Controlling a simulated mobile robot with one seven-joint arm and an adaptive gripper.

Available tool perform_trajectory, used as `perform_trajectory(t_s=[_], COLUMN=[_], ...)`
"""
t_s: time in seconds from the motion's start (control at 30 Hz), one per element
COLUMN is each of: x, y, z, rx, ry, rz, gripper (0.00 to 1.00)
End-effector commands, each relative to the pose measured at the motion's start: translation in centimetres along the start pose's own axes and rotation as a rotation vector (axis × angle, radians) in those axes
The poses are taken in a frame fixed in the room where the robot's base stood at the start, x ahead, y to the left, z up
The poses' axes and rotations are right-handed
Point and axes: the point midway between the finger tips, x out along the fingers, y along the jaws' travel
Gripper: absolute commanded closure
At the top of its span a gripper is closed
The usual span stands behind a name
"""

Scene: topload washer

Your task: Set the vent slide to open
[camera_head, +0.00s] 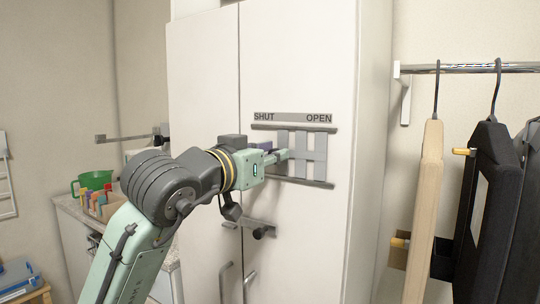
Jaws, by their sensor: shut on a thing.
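The vent slide (320,151) is a grey slatted plate on the white cabinet door, held between an upper rail (294,128) and a lower rail (310,183). A label strip (292,118) above reads SHUT at the left and OPEN at the right. The slats I can see lie from about the middle of the rails to near the right end, under OPEN. My gripper (284,155) reaches in from the left and is shut on the vent slide at its left part. The gripper hides some of the slide's left side, and the exact grip is too small to make out.
Door handles (249,228) stick out below the vent. Garments hang from a rail (465,68) at the right. The door right of the slide is clear.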

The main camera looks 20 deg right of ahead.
Motion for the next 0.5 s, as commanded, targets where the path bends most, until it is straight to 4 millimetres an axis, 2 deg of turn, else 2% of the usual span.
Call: perform_trajectory(t_s=[0.17,0.4,0.43,0.5], x=[0.0,0.0,0.0,0.0], y=[2.3,2.4,2.4,2.4], z=[0.0,0.0,0.0,0.0], rx=[0.002,0.001,0.001,0.001], ry=[0.000,-0.001,-0.001,-0.001], rz=[0.006,0.005,0.005,0.006], gripper=[1.00,1.00,0.79,0.74])
